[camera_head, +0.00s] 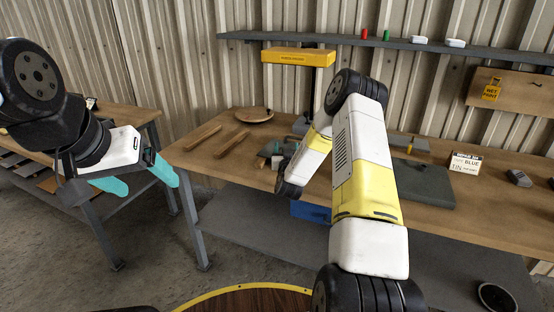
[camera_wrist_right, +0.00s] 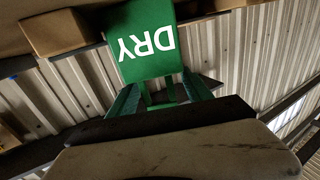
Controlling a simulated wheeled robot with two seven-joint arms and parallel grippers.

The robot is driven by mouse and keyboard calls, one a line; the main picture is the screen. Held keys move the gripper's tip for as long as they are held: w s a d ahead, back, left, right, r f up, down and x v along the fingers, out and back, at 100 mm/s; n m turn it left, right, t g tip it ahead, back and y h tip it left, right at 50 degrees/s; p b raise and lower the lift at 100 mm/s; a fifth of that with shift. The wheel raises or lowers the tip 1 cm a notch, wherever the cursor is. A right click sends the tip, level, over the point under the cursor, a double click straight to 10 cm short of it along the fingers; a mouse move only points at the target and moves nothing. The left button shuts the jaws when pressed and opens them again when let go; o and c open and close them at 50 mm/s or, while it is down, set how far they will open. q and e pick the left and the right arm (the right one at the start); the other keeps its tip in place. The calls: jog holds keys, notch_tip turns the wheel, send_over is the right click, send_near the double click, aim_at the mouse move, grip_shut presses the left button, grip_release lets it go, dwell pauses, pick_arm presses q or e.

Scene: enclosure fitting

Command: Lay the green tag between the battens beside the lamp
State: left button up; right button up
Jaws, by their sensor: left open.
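The green tag (camera_wrist_right: 147,42), lettered DRY and upside down in the right wrist view, sits between the fingers of my right gripper (camera_wrist_right: 160,88), which is shut on it. In the head view my right forearm and wrist largely hide that gripper. Two wooden battens (camera_head: 203,138) (camera_head: 232,144) lie side by side, apart, on the left part of the bench. The yellow lamp (camera_head: 298,57) stands at the back of the bench on a dark post. My left gripper (camera_head: 145,178) is open and empty, away to the left of the bench.
The wooden bench (camera_head: 185,152) carries a round wooden disc (camera_head: 254,115), a dark grey slab (camera_head: 423,185) and a lettered white card (camera_head: 465,163). A yellow tag (camera_head: 492,91) hangs on a board at right. A grey shelf (camera_head: 340,40) runs along the corrugated wall.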

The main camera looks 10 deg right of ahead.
grip_shut()
